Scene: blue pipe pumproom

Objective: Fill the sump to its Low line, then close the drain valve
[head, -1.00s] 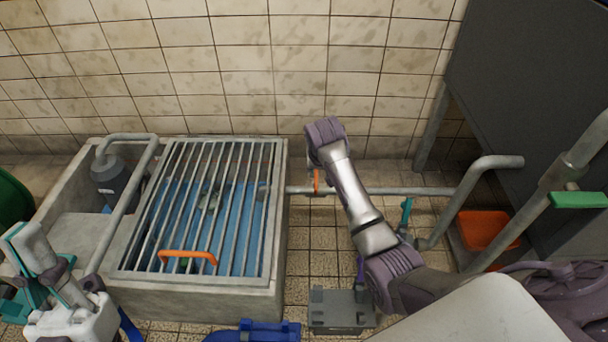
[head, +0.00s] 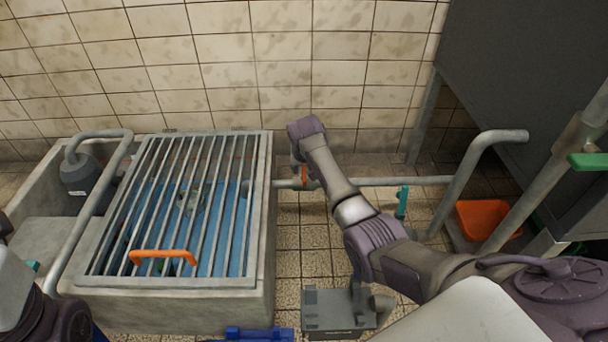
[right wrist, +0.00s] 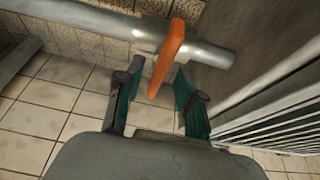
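The sump is a grey concrete basin (head: 180,303) at left in the head view, covered by a barred grate (head: 265,200) with an orange handle (head: 165,254). Blue shows through the bars; I cannot make out a Low line or the water level. A horizontal pipe leaves its right side, carrying a valve with an orange lever (head: 304,174). My right arm reaches over this valve. In the right wrist view my right gripper (right wrist: 155,90) is open, its teal fingers on either side of the orange lever (right wrist: 172,45), with visible gaps.
A teal-handled valve (head: 402,201) stands right of the orange lever. A green lever (head: 588,162) is on the pipe at far right. A grey box (head: 338,312) and a blue object (head: 250,334) lie on the floor in front. An orange bin (head: 485,219) stands at right.

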